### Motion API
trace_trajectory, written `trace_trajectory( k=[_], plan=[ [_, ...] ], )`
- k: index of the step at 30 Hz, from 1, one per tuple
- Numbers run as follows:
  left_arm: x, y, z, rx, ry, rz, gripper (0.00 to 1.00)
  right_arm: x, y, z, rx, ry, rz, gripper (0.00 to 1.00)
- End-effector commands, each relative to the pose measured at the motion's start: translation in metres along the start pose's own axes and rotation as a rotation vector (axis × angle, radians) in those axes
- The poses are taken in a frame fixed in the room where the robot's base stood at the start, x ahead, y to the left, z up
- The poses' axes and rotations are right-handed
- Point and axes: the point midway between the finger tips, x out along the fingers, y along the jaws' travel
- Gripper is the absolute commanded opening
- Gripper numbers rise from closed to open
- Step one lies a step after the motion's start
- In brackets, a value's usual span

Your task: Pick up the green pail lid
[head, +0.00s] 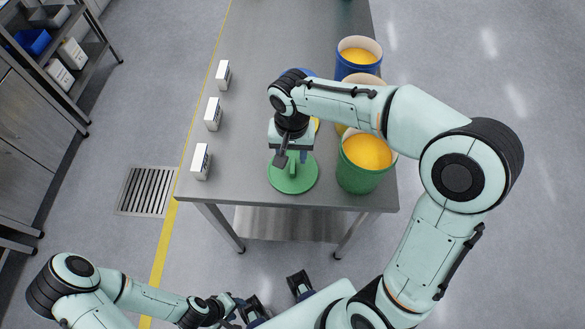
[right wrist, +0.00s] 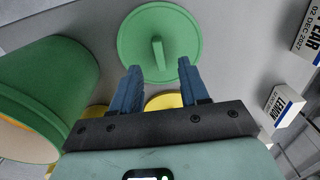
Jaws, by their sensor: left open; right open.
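The green pail lid (head: 293,178) lies flat on the table near its front edge, with an upright handle at its middle. My right gripper (head: 291,158) is over the lid, pointing down. In the right wrist view the lid (right wrist: 180,38) and its handle (right wrist: 158,53) show beyond the open blue fingers (right wrist: 158,85), with the handle lined up between them. Nothing is between the fingers. The green pail (head: 360,180), filled with yellow-orange content, stands to the right of the lid. My left gripper (head: 233,308) is low at the left, away from the table, and open.
Blue pail (head: 357,68) and a yellow pail, partly hidden by my right arm, stand behind the green pail. Part of a yellow lid (right wrist: 165,101) shows behind my fingers. Several white label boxes (head: 200,161) line the table's left edge. The table (head: 240,130) is bare between.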

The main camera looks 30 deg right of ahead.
Motion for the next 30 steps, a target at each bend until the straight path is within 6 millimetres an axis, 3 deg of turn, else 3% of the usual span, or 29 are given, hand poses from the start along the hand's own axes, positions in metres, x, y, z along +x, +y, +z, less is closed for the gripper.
trace_trajectory(
  k=[7,15,24,25,29,30],
  plan=[
    [0.002,-0.001,0.000,0.000,0.000,0.000,0.43,0.019,0.001,-0.001,0.001,0.000,0.001,0.45],
    [0.004,-0.001,0.000,0.000,-0.001,0.000,0.43,0.058,0.004,-0.005,0.001,-0.002,0.001,0.45],
    [0.004,-0.001,0.000,0.000,0.000,0.000,0.43,0.063,0.003,-0.005,0.000,0.001,-0.001,0.45],
    [0.004,-0.001,0.000,0.000,0.000,0.000,0.43,0.063,0.003,-0.005,0.001,0.001,-0.001,0.41],
    [0.004,-0.001,0.000,0.000,-0.001,0.000,0.43,0.063,0.003,-0.005,0.000,0.001,-0.001,0.00],
    [0.004,-0.001,0.000,0.000,-0.001,0.000,0.43,0.063,0.003,-0.005,0.000,0.001,-0.001,0.00]
  ],
)
